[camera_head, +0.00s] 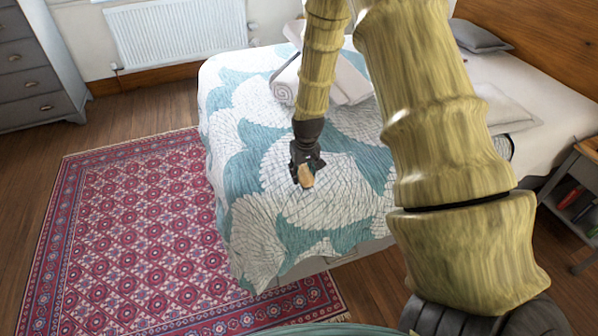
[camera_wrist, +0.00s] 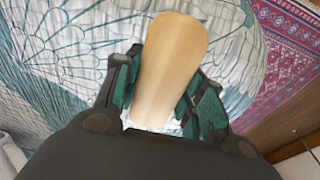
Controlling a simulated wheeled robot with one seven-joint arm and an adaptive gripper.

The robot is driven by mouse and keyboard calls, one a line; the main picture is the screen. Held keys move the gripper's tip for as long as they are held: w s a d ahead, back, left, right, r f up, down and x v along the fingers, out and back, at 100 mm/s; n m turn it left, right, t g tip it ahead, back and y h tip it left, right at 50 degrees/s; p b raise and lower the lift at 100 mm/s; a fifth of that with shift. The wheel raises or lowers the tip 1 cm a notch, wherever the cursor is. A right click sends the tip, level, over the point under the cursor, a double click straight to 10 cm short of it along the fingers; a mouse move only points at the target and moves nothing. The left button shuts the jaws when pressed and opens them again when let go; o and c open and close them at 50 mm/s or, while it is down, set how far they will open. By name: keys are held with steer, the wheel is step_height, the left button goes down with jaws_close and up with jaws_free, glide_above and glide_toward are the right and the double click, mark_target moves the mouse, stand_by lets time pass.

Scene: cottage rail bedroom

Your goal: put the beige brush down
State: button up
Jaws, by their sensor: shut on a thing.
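The beige brush (camera_head: 306,176) is in my gripper (camera_head: 305,166), over the teal and white quilt on the bed. In the wrist view the brush (camera_wrist: 171,65) shows as a smooth, rounded tan piece between the two green-padded fingers of my gripper (camera_wrist: 160,92). The fingers are shut on it. Its lower end is hidden behind the dark gripper body. I cannot tell whether the brush touches the quilt. The bed (camera_head: 262,215) has bare quilt around the gripper.
Rolled and folded white towels (camera_head: 285,82) lie behind the gripper on the bed. Grey pillows (camera_head: 478,36) lie at the right. A nightstand (camera_head: 577,165) stands at the right, a grey dresser (camera_head: 28,70) at the left. A red patterned rug (camera_head: 130,220) covers the floor left of the bed.

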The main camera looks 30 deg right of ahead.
mark_target(299, 173)
steer(key=w, duration=0.2)
steer(key=w+d, duration=0.1)
steer(key=shift+w+f, duration=0.2)
steer(key=shift+f, duration=0.05)
steer(key=shift+f+p, duration=0.6)
steer(key=shift+f, duration=1.1)
steer(key=shift+s+a+f, duration=0.15)
steer(key=shift+s+f, duration=0.05)
steer(key=shift+f, duration=0.25)
steer(key=o, duration=1)
steer(key=shift+o, duration=1.2)
steer(key=shift+w+f, duration=0.1)
steer(key=shift+f, duration=0.2)
steer(key=shift+r, duration=0.1)
